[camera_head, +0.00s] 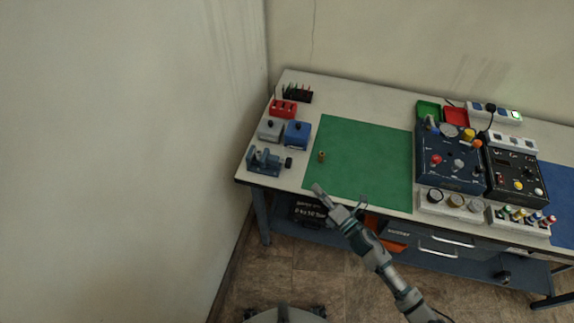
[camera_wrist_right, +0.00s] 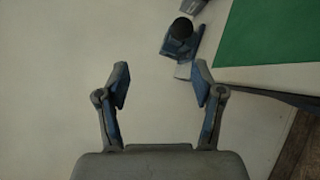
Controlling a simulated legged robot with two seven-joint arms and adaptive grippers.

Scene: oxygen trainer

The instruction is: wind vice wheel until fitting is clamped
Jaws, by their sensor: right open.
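A blue vice (camera_head: 264,161) stands at the front left corner of the workbench. Its dark wheel (camera_head: 288,162) is on the vice's right side. A small brass fitting (camera_head: 321,157) stands on the green mat, apart from the vice; whether anything is between the jaws is too small to tell. My right gripper (camera_head: 340,196) is open and empty near the bench's front edge, to the front right of the vice. In the right wrist view the vice (camera_wrist_right: 186,58) and its black wheel (camera_wrist_right: 181,28) lie beyond my open fingers (camera_wrist_right: 160,88). My left gripper is not in view.
The green mat (camera_head: 367,160) is mostly bare. Behind the vice stand a grey box (camera_head: 270,130), a blue box (camera_head: 297,134) and a red block (camera_head: 283,109). Control boxes (camera_head: 449,160) crowd the right side. A wall (camera_head: 130,150) rises left of the bench.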

